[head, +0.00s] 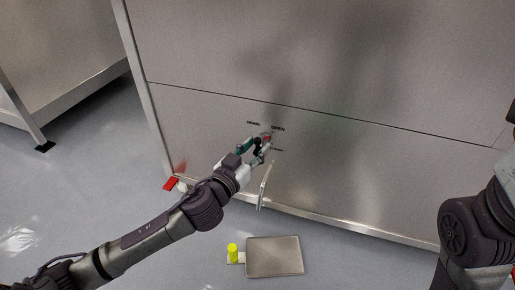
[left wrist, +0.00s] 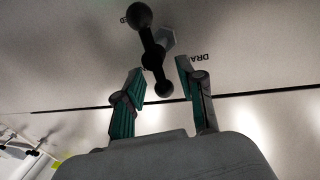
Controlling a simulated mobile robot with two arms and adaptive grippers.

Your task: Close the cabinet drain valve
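The drain valve handle is a dark bar with round knobs at its ends (left wrist: 153,48), set on a pale hub on the steel cabinet front (head: 330,160). In the left wrist view the bar runs slantwise, with its smaller knob between the fingertips. My left gripper (head: 260,146) is at the valve; it also shows in the left wrist view (left wrist: 162,80), its green-padded fingers apart with gaps beside the knob. In the head view the gripper mostly hides the handle, and a small red spot shows there. My right arm is at the right edge; its gripper is out of view.
Small printed labels (head: 278,128) surround the valve. A thin silver piece (head: 264,186) hangs below it near the cabinet's lower edge. A flat tray (head: 274,257) and a yellow-green cylinder (head: 233,252) are on the floor. A red object (head: 171,184) lies by the cabinet's left corner.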

